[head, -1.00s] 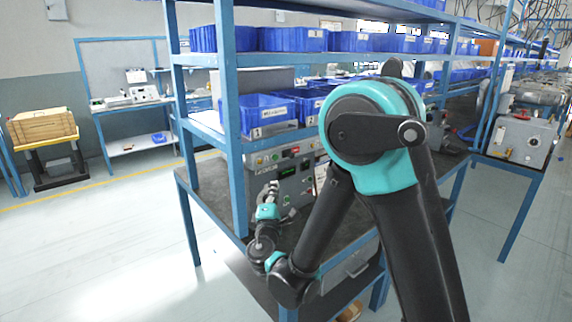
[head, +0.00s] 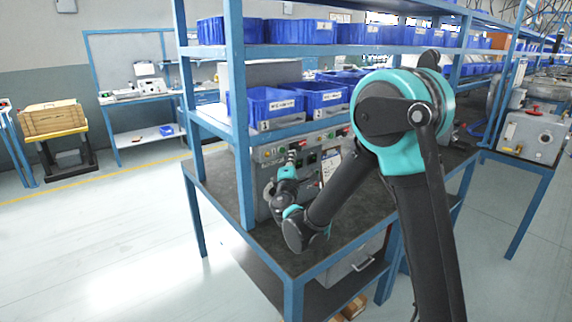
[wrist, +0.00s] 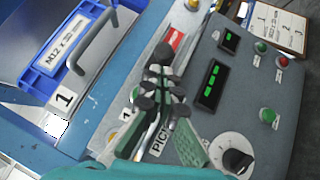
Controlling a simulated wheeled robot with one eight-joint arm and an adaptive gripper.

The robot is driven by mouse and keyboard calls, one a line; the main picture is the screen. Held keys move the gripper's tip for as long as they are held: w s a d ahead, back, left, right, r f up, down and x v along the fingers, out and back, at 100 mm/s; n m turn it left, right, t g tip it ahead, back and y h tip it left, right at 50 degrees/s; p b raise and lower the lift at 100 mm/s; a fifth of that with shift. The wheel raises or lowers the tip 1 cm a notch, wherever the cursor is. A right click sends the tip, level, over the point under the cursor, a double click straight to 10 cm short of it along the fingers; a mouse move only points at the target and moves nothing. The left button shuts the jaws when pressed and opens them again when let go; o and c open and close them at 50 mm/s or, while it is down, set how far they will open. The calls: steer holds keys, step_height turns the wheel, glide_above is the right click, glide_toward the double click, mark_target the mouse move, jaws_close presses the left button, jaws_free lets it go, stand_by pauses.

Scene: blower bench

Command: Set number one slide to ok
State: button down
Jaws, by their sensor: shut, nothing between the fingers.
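My gripper (wrist: 163,72) is shut and empty in the wrist view, in front of a grey control panel (wrist: 205,120). In the head view my gripper (head: 291,158) is in front of the same panel (head: 268,157), under the lower shelf. A blue bin (wrist: 25,30) with a tag marked 1 (wrist: 64,99) is left of the gripper in the wrist view. A small white square (wrist: 55,126) sits beside that tag on the blue shelf edge. A card with numbered rows (wrist: 275,25) lies at the panel's far right. I cannot tell which part is the slide; no "ok" is readable.
The panel has green displays (wrist: 210,85), a black knob (wrist: 237,161) and red and green buttons close to the fingers. The blue shelf post (head: 238,110) stands left of my arm. Blue bins (head: 275,105) line the shelf above. Open floor (head: 110,240) is at left.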

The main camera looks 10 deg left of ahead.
steer(key=shift+w+d+r, duration=0.1)
steer(key=shift+w+d, duration=0.1)
steer(key=shift+w, duration=0.1)
steer(key=w+d, duration=0.1)
steer(key=w, duration=0.1)
steer(key=w+d, duration=0.1)
steer(key=d, duration=0.1)
steer(key=shift+w, duration=0.4)
